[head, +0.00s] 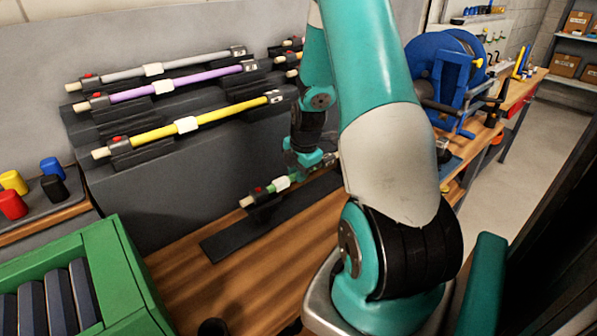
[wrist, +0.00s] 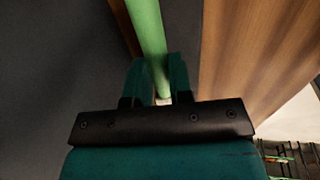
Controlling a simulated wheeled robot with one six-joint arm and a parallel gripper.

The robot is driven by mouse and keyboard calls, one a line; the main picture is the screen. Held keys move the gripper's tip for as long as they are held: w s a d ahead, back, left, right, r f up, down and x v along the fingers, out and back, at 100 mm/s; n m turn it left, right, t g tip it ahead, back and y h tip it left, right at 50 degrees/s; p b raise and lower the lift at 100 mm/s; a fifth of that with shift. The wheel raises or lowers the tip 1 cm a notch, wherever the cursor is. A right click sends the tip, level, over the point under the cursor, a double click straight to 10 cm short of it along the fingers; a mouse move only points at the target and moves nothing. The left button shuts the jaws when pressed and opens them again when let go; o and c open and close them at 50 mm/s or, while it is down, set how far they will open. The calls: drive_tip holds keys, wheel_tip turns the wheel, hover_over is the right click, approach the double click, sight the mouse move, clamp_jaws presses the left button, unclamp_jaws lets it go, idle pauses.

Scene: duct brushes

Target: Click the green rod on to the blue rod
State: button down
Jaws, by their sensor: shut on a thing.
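The green rod (head: 297,177) is low over the workbench in the head view, with a white band and a red button near its pale left end. My gripper (head: 306,160) is around it from above. In the wrist view, the green rod (wrist: 148,35) runs up between the two teal fingers of my gripper (wrist: 160,80), which are shut on it. The rod's left part is at a dark cradle (head: 262,209); I cannot tell whether it rests there or is just above. I cannot make out a blue rod; my arm hides part of the bench.
Grey, purple (head: 185,83) and yellow (head: 205,120) rods lie on a dark stepped rack (head: 190,185) behind. A green crate (head: 132,270) stands at front left. A blue reel (head: 445,70) stands at right. Bare wooden bench (head: 240,285) shows in front.

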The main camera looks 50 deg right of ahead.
drive_tip(key=shift+s+d, duration=0.15)
drive_tip(key=shift+d, duration=0.5)
drive_tip(key=shift+s+d, duration=0.15)
drive_tip(key=shift+d, duration=0.5)
drive_tip(key=c, duration=0.9)
unclamp_jaws()
drive_tip(key=shift+c, duration=0.2)
drive_tip(key=shift+r, duration=0.1)
